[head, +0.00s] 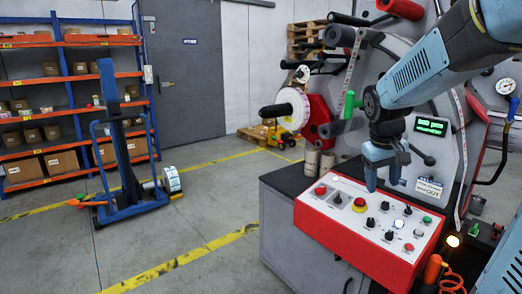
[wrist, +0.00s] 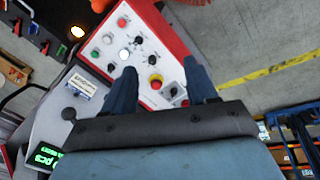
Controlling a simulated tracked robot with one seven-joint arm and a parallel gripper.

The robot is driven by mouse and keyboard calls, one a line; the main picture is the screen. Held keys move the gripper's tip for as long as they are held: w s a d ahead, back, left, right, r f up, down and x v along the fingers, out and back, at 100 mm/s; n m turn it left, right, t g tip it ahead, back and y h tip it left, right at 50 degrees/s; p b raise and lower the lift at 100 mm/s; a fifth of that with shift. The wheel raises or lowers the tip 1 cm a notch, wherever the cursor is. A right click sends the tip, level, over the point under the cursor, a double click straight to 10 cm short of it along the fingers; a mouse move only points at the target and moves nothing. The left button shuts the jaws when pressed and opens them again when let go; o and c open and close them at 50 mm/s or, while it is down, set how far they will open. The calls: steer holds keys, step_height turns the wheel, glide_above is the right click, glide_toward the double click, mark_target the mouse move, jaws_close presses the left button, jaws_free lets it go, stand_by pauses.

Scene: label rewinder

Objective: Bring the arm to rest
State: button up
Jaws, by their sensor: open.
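My gripper (head: 384,176) is at the end of the blue-grey arm, pointing down above the red-framed control panel (head: 330,222). In the wrist view my gripper (wrist: 158,82) shows two dark blue fingers spread apart with nothing between them. The panel (wrist: 172,35) lies beyond the fingertips, with a yellow-and-red emergency stop (wrist: 155,82) seen between the fingers. The fingers look a little above the panel; the head view does not clearly show the gap.
The label rewinder's grey faceplate (head: 440,160) with a green display (head: 431,126) stands close behind my arm. A white roll (head: 292,108) sits on a spindle to the left. A blue lift trolley (head: 122,165) and shelving (head: 70,95) stand farther left.

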steer(key=s+a+r+t+y, duration=0.1)
steer(key=s+a+r+t, duration=0.1)
steer(key=s, duration=0.6)
steer(key=s+a+r+m+t+y, duration=0.1)
steer(key=s+a+r+t, duration=0.1)
steer(key=s+a, duration=0.3)
steer(key=s, duration=0.3)
steer(key=shift+s+a+m, duration=0.15)
steer(key=shift+s+m, duration=0.1)
steer(key=shift+m, duration=0.05)
steer(key=shift+w, duration=0.1)
steer(key=shift+c, duration=0.2)
stand_by(0.6)
